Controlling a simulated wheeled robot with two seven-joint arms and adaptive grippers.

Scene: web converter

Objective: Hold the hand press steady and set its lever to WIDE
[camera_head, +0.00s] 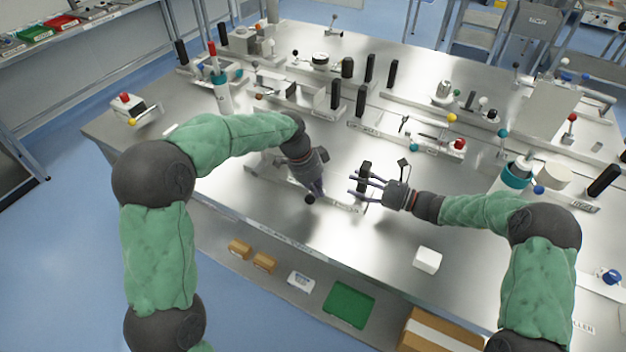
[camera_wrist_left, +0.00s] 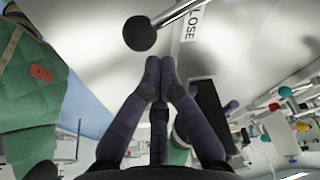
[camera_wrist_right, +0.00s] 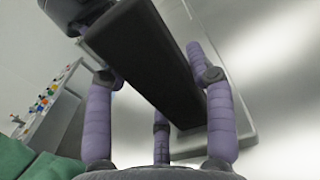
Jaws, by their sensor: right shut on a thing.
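The hand press (camera_head: 345,207) lies on the near middle of the steel table, with a long light base and an upright black handle (camera_head: 364,170). My right gripper (camera_head: 360,186) is shut on this handle, which also shows between its fingers in the right wrist view (camera_wrist_right: 150,55). The lever ends in a black ball (camera_head: 310,199), close to my left gripper (camera_head: 319,188). In the left wrist view the left fingertips (camera_wrist_left: 159,72) are together and empty, with the ball (camera_wrist_left: 139,33) just beyond them. A partly cut label there reads "LOSE" (camera_wrist_left: 191,22). The left arm hides part of the press.
A white block (camera_head: 427,260) lies right of the press near the front edge. Other presses and fixtures with coloured knobs stand behind, and a teal-banded cylinder (camera_head: 516,174) is at the right. A lower shelf (camera_head: 325,300) holds boxes and a green tray.

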